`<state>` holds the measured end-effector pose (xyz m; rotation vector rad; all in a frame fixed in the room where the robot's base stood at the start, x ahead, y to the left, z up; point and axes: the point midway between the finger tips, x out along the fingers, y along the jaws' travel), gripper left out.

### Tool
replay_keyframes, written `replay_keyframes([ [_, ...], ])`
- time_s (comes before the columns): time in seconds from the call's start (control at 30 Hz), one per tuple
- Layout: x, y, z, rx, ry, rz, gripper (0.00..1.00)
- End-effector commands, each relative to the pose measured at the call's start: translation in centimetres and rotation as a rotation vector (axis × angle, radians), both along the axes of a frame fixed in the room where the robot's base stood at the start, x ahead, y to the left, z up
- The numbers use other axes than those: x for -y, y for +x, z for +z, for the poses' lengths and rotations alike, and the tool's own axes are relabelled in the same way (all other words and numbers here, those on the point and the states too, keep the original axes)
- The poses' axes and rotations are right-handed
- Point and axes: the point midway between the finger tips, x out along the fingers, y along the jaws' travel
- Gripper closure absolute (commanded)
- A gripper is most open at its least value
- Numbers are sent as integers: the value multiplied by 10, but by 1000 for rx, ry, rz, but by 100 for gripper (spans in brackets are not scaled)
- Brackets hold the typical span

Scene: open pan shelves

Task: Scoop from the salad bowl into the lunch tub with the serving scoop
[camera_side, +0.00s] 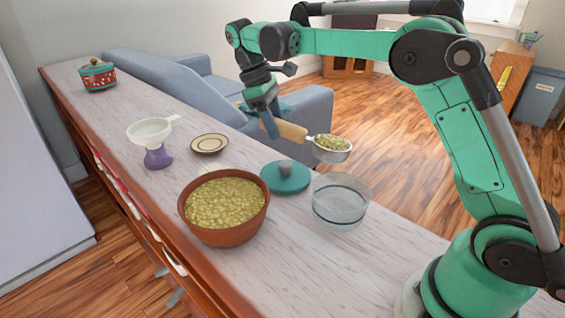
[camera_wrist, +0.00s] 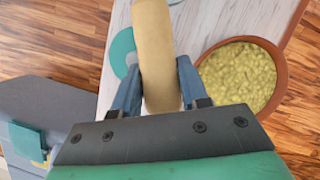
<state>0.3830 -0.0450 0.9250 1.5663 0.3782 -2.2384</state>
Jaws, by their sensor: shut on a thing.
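My gripper (camera_side: 271,122) is shut on the tan handle of the serving scoop (camera_side: 331,150); the handle also fills the middle of the wrist view (camera_wrist: 157,60). The scoop's metal bowl is heaped with yellow-green food and is held in the air above the far side of the counter. The salad bowl (camera_side: 222,238) is terracotta-coloured and full of the same food; it shows at the right in the wrist view (camera_wrist: 285,77). The lunch tub (camera_side: 340,207) is clear and round, stands right of the salad bowl and looks empty. The scoop is above and behind the tub.
A teal lid (camera_side: 286,179) with a grey knob lies between bowl and tub.

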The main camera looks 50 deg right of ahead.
Motion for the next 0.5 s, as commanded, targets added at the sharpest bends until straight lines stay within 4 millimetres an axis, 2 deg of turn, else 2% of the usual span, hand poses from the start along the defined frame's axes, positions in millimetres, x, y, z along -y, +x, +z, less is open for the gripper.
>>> replay_keyframes([
  [0.03,28,-1,1,9,5,-190,100],
  [0.1,60,-6,2,24,7,-451,100],
  [0.3,139,-30,7,64,-5,-1098,100],
  [0.4,164,-42,9,79,-16,-1319,100],
  [0.5,179,-50,10,88,-25,-1451,100],
])
